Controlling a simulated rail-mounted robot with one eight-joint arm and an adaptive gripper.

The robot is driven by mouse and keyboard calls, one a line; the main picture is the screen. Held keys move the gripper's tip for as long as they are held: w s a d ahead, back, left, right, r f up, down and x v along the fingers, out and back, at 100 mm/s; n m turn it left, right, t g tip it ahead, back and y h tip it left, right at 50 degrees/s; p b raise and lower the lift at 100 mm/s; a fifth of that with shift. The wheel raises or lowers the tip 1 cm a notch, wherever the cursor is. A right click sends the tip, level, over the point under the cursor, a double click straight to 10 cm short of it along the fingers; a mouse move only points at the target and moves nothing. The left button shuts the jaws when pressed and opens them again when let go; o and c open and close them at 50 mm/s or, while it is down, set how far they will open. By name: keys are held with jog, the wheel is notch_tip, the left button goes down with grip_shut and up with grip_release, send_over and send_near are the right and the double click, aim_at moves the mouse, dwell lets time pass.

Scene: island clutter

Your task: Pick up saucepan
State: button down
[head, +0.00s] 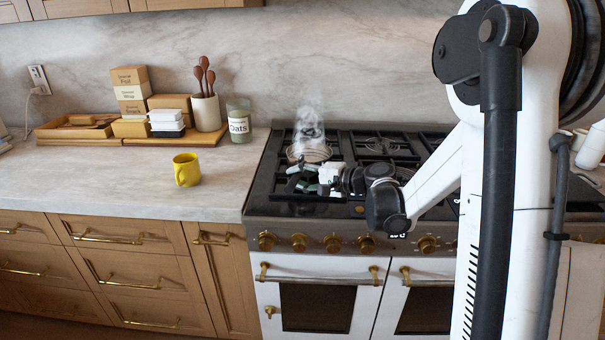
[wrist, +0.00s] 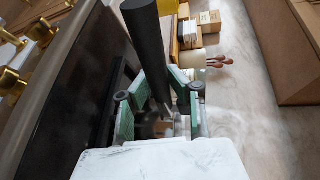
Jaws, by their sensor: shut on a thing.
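The saucepan (head: 310,153) is at the back left of the stove, a small round brownish pan with white steam rising above it. My gripper (head: 305,181) is just in front of it over the left burners. In the wrist view, a long dark bar, apparently the saucepan's handle (wrist: 146,45), runs between the green-sided fingers of my gripper (wrist: 160,120). The gripper is shut on it. The pan's lower part is partly hidden by the gripper, and I cannot tell whether it touches the grate.
The black stove grates (head: 385,145) continue to the right. A yellow mug (head: 186,170) stands on the counter (head: 110,185) left of the stove. Farther back are an oats jar (head: 239,122), a utensil crock (head: 206,112) and a wooden tray (head: 60,132) with boxes.

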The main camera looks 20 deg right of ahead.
jog(key=shift+r, duration=0.15)
jog(key=r, duration=0.4)
jog(key=shift+s+a+r, duration=0.15)
jog(key=shift+s+a, duration=0.05)
jog(key=shift+a, duration=0.1)
jog(key=s+a+r+p, duration=0.1)
jog(key=s+a+r, duration=0.5)
jog(key=a, duration=0.3)
jog(key=shift+s+r, duration=0.15)
jog(key=shift+r, duration=0.1)
dwell(1.2)
